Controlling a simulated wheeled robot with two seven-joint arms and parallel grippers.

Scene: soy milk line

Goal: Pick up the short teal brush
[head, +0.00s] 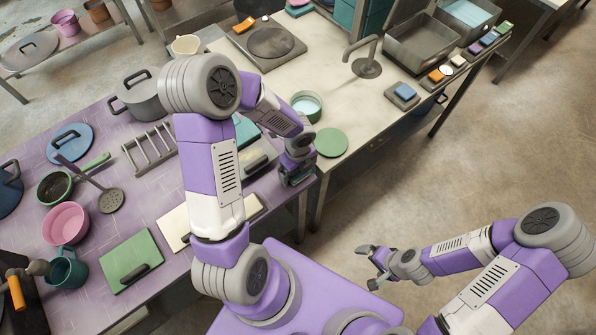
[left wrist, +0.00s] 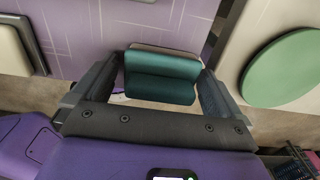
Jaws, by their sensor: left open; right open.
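The short teal brush (left wrist: 162,88) shows in the left wrist view as a dark teal block with a paler edge behind it. It is between the two fingers of my left gripper (left wrist: 162,78), which is open; I cannot tell whether the fingers touch it. In the head view my left gripper (head: 297,177) is low over the right edge of the purple table, and I cannot make out the brush there. My right gripper (head: 369,266) is open and empty, over the floor at the right.
The purple table (head: 92,232) holds a grey pot (head: 142,97), a metal rack (head: 150,148) and a green board (head: 131,262). A round green board (head: 331,142) and a teal-filled bowl (head: 306,105) lie on the pale counter beyond my left gripper. The floor at right is clear.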

